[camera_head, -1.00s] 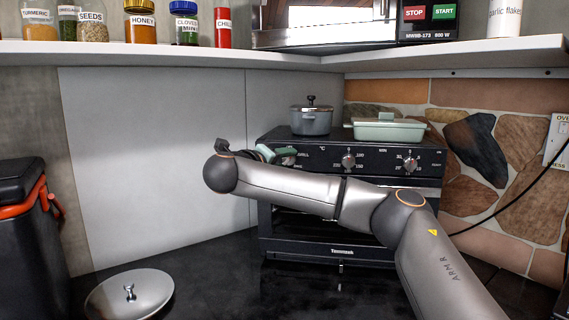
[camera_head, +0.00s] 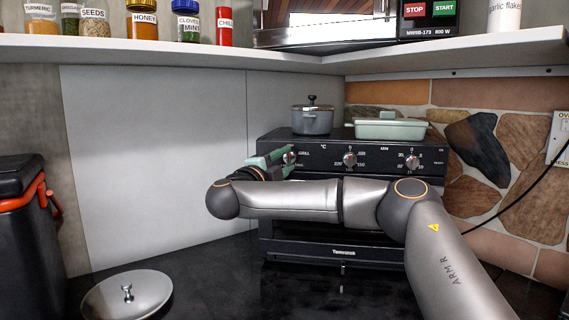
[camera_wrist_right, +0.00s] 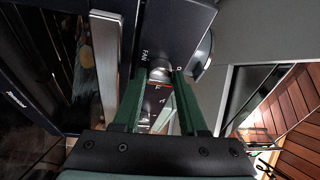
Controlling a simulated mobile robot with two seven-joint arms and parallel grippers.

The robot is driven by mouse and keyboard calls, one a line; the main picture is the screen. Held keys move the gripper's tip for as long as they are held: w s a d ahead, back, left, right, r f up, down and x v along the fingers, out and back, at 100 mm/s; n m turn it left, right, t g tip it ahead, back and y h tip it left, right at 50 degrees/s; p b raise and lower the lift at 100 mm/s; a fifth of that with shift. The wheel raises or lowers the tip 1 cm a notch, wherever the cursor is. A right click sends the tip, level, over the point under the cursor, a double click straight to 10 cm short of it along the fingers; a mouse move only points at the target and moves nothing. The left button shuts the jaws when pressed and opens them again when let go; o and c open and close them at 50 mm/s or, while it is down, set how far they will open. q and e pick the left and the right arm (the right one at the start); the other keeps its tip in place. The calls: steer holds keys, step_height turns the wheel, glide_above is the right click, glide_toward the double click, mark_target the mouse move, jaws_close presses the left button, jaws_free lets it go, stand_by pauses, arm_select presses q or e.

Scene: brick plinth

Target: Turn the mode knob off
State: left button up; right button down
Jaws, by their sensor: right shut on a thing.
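The mode knob (camera_head: 291,157) is the leftmost of three knobs on the black countertop oven's (camera_head: 342,239) top control panel. My right gripper (camera_head: 284,159), with green fingers, reaches it from the left. In the right wrist view the gripper (camera_wrist_right: 161,80) has one finger on each side of the round grey knob (camera_wrist_right: 160,73), shut on it. The word FAN and an O mark show on the panel near the knob. The fingers hide part of the knob, so I cannot tell its exact setting. My left gripper is not in view.
A temperature knob (camera_head: 350,160) and a timer knob (camera_head: 411,162) sit to the right. A grey pot (camera_head: 312,121) and a pale green dish (camera_head: 390,130) stand on the oven. A shelf (camera_head: 200,53) with jars hangs above. A lid (camera_head: 128,298) lies on the dark counter.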

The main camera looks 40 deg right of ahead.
steer(key=shift+f, duration=0.15)
stand_by(0.3)
steer(key=c, duration=0.8)
jaws_free()
steer(key=o, duration=0.3)
steer(key=b+v, duration=0.6)
steer(key=v, duration=0.6)
steer(key=shift+s+a, duration=0.15)
steer(key=shift+a, duration=0.05)
